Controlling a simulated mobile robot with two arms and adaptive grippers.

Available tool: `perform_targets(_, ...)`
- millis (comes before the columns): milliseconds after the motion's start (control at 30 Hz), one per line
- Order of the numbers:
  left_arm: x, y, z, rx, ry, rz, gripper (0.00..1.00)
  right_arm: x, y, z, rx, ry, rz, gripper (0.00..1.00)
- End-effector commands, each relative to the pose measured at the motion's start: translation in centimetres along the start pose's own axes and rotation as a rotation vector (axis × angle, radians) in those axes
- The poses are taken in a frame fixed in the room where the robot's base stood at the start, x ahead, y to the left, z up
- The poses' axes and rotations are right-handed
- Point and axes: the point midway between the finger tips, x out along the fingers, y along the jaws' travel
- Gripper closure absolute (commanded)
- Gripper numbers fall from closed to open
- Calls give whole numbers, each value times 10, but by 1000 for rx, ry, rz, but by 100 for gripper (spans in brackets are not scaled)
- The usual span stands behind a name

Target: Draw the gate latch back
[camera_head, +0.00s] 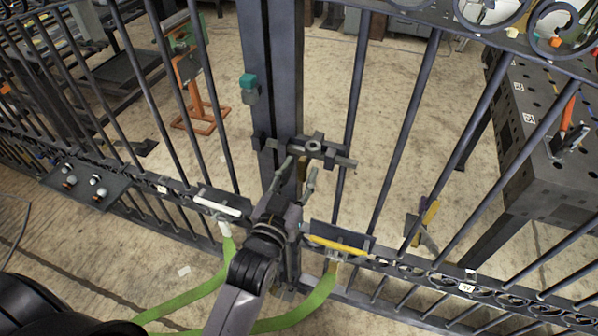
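The dark metal gate latch (332,154) is a horizontal bolt in brackets, set across the thick gate post (272,75) at mid-height. Its right end reaches past the post toward the first bar on the right. A small knob or handle part seems to hang below the bolt. I cannot tell whether a finger touches the latch. My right gripper is out of view.
A teal-topped box (249,88) sits on the post above the latch. A green strap (312,303) loops below, near my arm. Yellow-handled tools (429,213) hang on the bars at right. A perforated steel table (555,165) and an orange stand (194,95) are behind the gate.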

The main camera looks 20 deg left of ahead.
Motion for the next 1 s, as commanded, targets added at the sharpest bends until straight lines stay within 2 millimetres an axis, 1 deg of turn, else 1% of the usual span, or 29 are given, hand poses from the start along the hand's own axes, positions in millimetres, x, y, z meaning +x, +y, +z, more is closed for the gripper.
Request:
perform_targets(300,2,0,0,0,0,0,66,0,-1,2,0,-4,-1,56)
perform_targets(800,2,0,0,0,0,0,99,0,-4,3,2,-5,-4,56)
perform_targets(1000,2,0,0,0,0,0,100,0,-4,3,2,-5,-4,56)
